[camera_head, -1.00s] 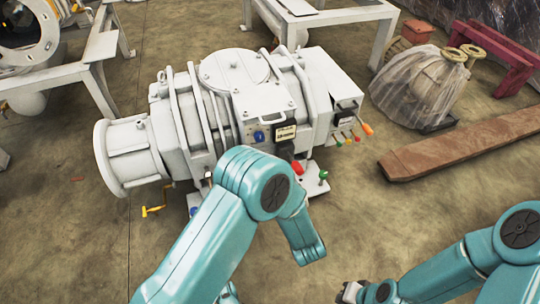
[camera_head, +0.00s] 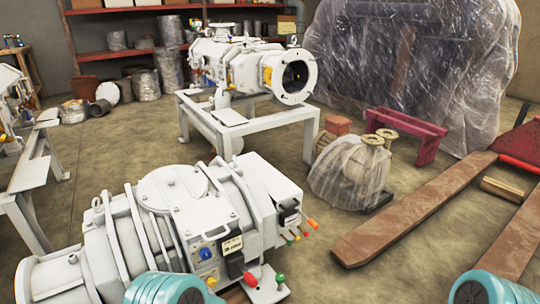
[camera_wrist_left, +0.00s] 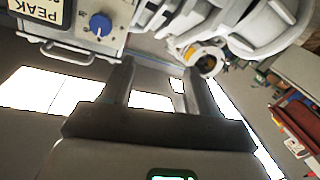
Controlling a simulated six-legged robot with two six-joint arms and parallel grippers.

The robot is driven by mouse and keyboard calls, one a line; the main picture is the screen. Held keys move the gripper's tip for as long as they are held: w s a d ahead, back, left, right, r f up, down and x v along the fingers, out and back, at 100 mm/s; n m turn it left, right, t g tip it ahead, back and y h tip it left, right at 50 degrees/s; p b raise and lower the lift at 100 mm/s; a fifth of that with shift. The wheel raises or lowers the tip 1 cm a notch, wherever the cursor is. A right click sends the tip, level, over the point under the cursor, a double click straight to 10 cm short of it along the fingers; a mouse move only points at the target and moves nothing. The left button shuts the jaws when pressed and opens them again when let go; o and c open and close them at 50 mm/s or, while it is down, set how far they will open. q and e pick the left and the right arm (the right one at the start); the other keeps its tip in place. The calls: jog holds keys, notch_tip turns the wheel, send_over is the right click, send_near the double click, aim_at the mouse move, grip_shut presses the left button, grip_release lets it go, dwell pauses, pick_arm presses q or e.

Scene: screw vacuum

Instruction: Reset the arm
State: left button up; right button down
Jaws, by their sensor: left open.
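My left gripper (camera_wrist_left: 160,90) shows in the left wrist view with its two fingers apart and nothing between them. In the head view only teal parts of my arms show at the bottom edge, and neither gripper is in that picture. The white screw vacuum pump (camera_head: 165,215) stands at the lower left of the head view, with a blue knob, a red handle and a green knob on its front. In the left wrist view the pump's panel (camera_wrist_left: 75,45) with the blue knob (camera_wrist_left: 100,24) is at the upper left, apart from the fingers.
A second white pump (camera_head: 245,65) sits on a white metal stand (camera_head: 260,117). A plastic-wrapped part (camera_head: 345,175), a maroon bench (camera_head: 408,130) and a long rusty beam (camera_head: 415,212) lie to the right. Shelves (camera_head: 120,52) line the back. Floor between pump and beam is clear.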

pick_arm(q)
jog(key=s+a+f+m+g+h, duration=0.1)
jog(key=s+a+f+g+h, duration=0.1)
jog(key=a+f+h, duration=0.35)
jog(key=s+f+m+g+h, duration=0.2)
jog(key=s+f+h, duration=0.2)
jog(key=f, duration=0.3)
jog(key=s+d+f+m+g+h, duration=0.1)
jog(key=s+d+m+g+h, duration=0.25)
jog(key=s+d, duration=0.35)
jog(key=s+d+f+m+g+h, duration=0.2)
jog(key=s+d+m+g+h, duration=0.15)
jog(key=s, duration=0.55)
notch_tip(320, 180, up, 34)
jog(key=s+d+g+p, duration=0.1)
jog(key=d+p, duration=0.1)
jog(key=p, duration=3.3)
jog(key=shift+s, duration=0.35)
pick_arm(e)
notch_tip(320, 180, up, 34)
jog(key=s+a+g, duration=0.1)
jog(key=s, duration=0.1)
jog(key=shift+a+r+n, duration=0.2)
jog(key=shift+n, duration=0.1)
pick_arm(q)
jog(key=shift+f, duration=0.1)
pick_arm(e)
jog(key=shift+s, duration=0.1)
